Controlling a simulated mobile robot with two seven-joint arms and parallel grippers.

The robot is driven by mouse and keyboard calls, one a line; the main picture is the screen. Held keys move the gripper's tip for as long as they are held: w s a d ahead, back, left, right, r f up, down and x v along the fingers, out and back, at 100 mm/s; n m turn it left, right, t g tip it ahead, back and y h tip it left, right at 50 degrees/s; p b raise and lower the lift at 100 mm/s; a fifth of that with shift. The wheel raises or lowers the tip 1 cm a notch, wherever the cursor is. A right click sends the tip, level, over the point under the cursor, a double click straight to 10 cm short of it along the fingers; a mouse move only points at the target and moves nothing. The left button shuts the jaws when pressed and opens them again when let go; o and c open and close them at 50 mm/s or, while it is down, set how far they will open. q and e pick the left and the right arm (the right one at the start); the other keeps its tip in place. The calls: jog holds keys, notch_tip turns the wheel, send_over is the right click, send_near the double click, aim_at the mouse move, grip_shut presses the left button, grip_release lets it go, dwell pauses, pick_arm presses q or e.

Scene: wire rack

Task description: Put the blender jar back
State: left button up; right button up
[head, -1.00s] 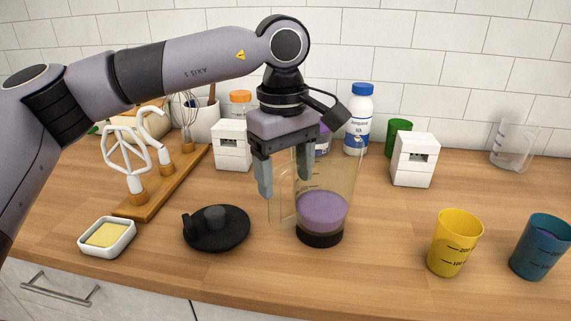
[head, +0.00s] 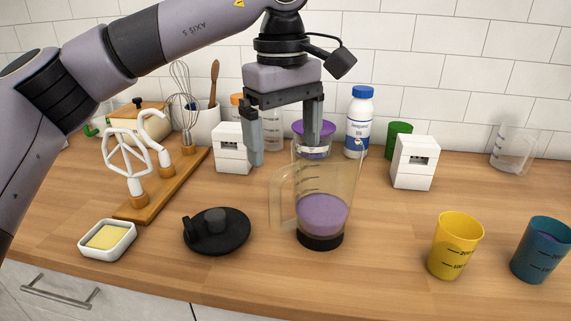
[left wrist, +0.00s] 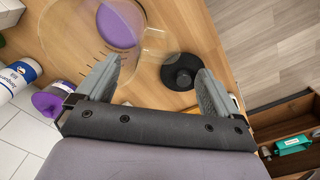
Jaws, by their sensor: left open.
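The clear blender jar (head: 343,180) stands upright on the counter, with purple contents in its lower part, a dark bottom and its handle to the left. It also shows in the left wrist view (left wrist: 75,40), partly cut off by the frame edge. My left gripper (head: 284,152) is open and empty, above the jar's handle and rim, fingers pointing down. Its fingers show apart in the left wrist view (left wrist: 160,66). A black round piece with a raised knob (head: 217,230) lies left of the jar. My right gripper is not in view.
A butter dish (head: 107,240) and a wooden whisk stand (head: 135,208) are at left. White boxes (head: 414,165), a white bottle (head: 359,125) and a green cup (head: 398,138) stand behind. Yellow (head: 455,247) and blue (head: 541,250) cups are at right.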

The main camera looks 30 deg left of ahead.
pick_arm(q)
notch_tip(320, 180, up, 6)
jog(key=shift+f, duration=0.25)
jog(key=shift+s, duration=0.1)
dwell(0.4)
